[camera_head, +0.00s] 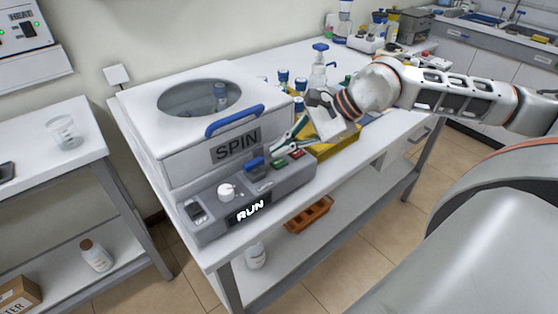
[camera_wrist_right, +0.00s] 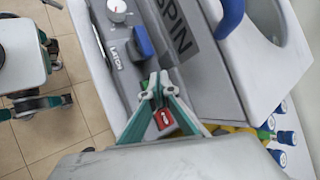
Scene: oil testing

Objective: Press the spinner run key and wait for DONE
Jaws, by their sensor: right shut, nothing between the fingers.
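The spinner (camera_head: 180,146) is a white box marked SPIN with a round window in its lid and a blue handle (camera_head: 234,120). Its grey front panel (camera_head: 215,208) has a white knob (camera_head: 227,192), a blue latch lever (camera_head: 254,164), a green key (camera_head: 279,163) and a red key (camera_head: 297,153). The dark display (camera_head: 247,212) reads RUN. My right gripper (camera_head: 273,148) is shut and empty, its tips over the panel by the keys. Contact cannot be told. My left gripper is out of view.
A yellow rack (camera_head: 335,150) and blue-capped bottles (camera_head: 299,85) stand right of the spinner. An orange tray (camera_head: 309,214) and a white bottle (camera_head: 255,256) are on the lower shelf. A side table with a glass beaker (camera_head: 65,132) stands left.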

